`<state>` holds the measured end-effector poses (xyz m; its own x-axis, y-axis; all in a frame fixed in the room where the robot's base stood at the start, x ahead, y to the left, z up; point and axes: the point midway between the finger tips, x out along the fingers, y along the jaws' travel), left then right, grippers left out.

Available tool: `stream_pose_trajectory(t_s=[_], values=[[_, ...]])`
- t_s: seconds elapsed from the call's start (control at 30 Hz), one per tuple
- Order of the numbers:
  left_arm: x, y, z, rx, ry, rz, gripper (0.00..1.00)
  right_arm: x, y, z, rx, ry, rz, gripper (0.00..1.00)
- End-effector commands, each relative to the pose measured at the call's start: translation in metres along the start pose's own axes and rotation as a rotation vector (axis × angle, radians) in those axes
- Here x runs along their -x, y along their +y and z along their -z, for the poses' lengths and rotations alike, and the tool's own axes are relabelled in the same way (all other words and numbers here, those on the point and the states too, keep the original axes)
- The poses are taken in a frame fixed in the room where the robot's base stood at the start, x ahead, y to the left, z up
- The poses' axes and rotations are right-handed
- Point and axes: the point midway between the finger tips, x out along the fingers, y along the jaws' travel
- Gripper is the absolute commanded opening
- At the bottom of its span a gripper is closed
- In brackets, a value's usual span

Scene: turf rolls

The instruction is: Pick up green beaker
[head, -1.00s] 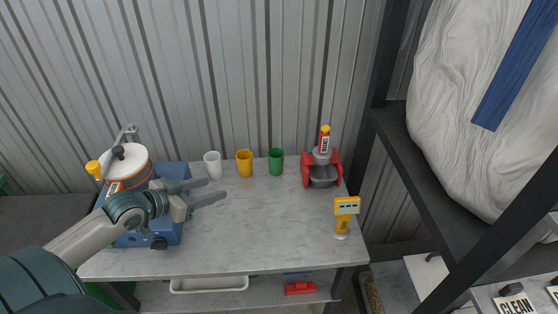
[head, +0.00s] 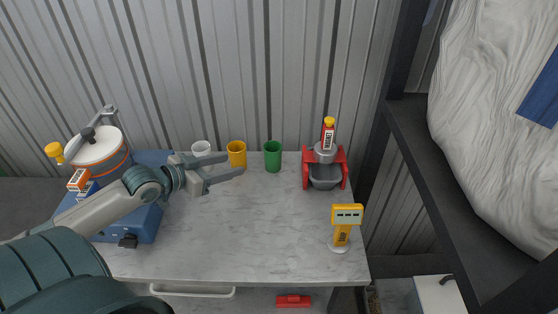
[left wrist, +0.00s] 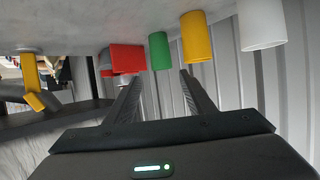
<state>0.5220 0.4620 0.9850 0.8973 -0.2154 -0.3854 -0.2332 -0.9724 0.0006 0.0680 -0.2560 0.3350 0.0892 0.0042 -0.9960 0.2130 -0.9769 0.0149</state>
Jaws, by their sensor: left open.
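The green beaker (head: 273,156) stands upright on the grey marbled table, to the right of the yellow beaker (head: 237,154). My left gripper (head: 238,176) is open and empty, left of the green beaker and apart from it, with its fingers pointing right. In the left wrist view, which looks upside down, the green beaker (left wrist: 159,51) appears beyond and between the two open fingers (left wrist: 160,82). My right gripper is not in view.
A white beaker (head: 201,148) stands behind my left gripper. A red stand with a grey bowl (head: 325,177) is right of the green beaker. A yellow meter (head: 344,228) stands near the table's (head: 255,235) right edge. A blue machine (head: 135,222) is at left.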

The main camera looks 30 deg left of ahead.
Motion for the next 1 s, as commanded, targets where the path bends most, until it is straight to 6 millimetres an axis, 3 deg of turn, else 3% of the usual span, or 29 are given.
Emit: stream_pose_trajectory(t_s=[0.57,1.0], values=[[-0.005,0.000,-0.004,0.000,0.000,0.001,0.49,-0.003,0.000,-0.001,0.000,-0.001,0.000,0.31],[-0.045,-0.001,-0.002,0.002,0.002,0.001,0.49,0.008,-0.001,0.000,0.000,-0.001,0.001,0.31]])
